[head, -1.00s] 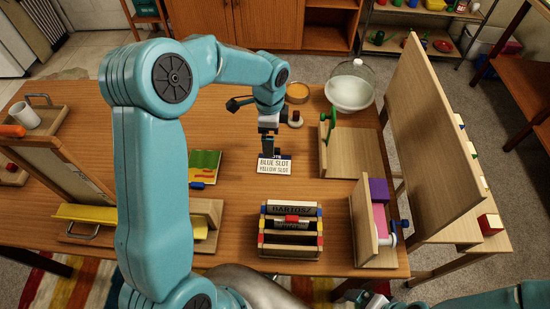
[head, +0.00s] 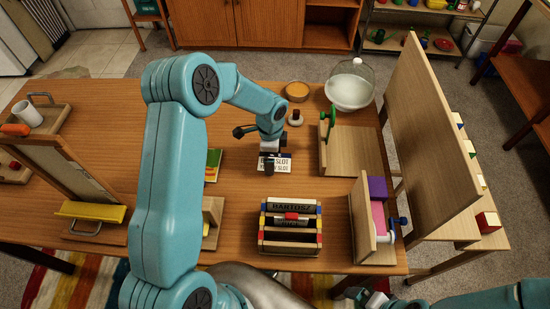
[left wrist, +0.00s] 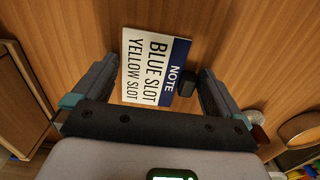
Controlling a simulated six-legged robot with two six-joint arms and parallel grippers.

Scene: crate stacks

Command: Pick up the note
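The note (head: 285,166) is a white card with a dark blue band, lying on the wooden table. In the left wrist view the note (left wrist: 150,65) reads "NOTE", "BLUE SLOT" and "YELLOW SLOT". My left gripper (head: 269,165) is over the note and covers part of it in the head view. My right gripper (head: 368,297) shows only partly at the bottom edge.
A slotted wooden rack (head: 290,248) stands in front of the note. A wooden stand with a green part (head: 355,165) is to the right, a glass dome (head: 350,90) behind it. A green-yellow booklet (head: 213,165) lies left, partly behind my arm.

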